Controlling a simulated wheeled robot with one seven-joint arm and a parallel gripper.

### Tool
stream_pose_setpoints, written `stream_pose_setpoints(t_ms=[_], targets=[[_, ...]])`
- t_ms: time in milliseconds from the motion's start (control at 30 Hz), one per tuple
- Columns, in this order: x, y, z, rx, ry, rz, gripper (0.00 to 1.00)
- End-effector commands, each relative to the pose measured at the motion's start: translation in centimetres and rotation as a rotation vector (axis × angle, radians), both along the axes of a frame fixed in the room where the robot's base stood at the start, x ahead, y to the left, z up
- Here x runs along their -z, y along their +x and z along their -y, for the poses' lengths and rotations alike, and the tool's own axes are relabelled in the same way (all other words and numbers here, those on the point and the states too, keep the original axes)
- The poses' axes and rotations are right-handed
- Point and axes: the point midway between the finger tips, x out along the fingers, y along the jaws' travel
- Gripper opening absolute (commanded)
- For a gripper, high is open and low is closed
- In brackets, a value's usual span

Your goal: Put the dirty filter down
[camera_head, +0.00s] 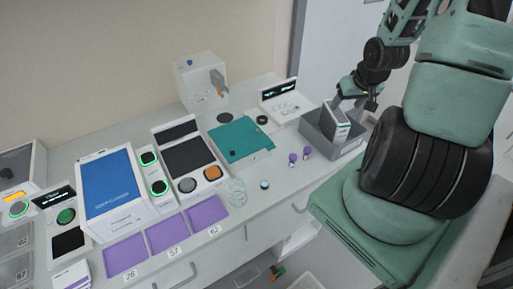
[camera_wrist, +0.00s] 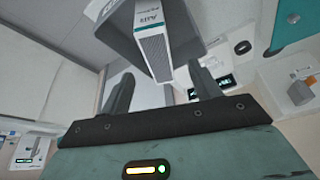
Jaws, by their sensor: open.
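The dirty filter (camera_head: 336,118) is a pale, box-shaped piece with a grey pleated face. It stands tilted inside the grey open bin (camera_head: 318,146) at the right end of the counter, its upper part above the rim. My gripper (camera_head: 354,98) is over the bin, right beside the filter's top. In the wrist view the filter (camera_wrist: 154,50) lies ahead of my two spread fingers (camera_wrist: 160,84), with the bin (camera_wrist: 190,22) around its far part. My fingers are apart, with no visible grip on the filter. The filter's lower end is hidden in the bin.
Two small purple-capped pieces (camera_head: 299,157) stand left of the bin. A teal mat (camera_head: 240,143), a white device with a raised lid (camera_head: 282,103) and purple pads (camera_head: 166,234) lie farther left. The counter's front edge runs below the bin.

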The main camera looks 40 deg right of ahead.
Motion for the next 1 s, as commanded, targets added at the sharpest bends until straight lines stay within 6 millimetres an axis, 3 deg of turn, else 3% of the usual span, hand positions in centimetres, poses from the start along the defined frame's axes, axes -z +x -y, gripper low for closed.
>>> stream_pose_setpoints(t_ms=[167,300,467,667,800,900,1000], targets=[[-1.7,3.9,-5.3,-0.134,0.001,-0.036,0.63],[-3.8,6.9,-13.0,-0.298,0.006,-0.088,0.63],[-6.1,7.7,-22.5,-0.489,0.011,-0.148,0.63],[-8.8,4.8,-34.0,-0.734,0.015,-0.223,0.63],[-10.5,0.3,-40.6,-0.907,0.017,-0.279,0.63],[-11.5,-3.2,-43.8,-1.013,0.017,-0.317,0.63],[-12.2,-6.1,-45.8,-1.094,0.015,-0.345,0.63]])
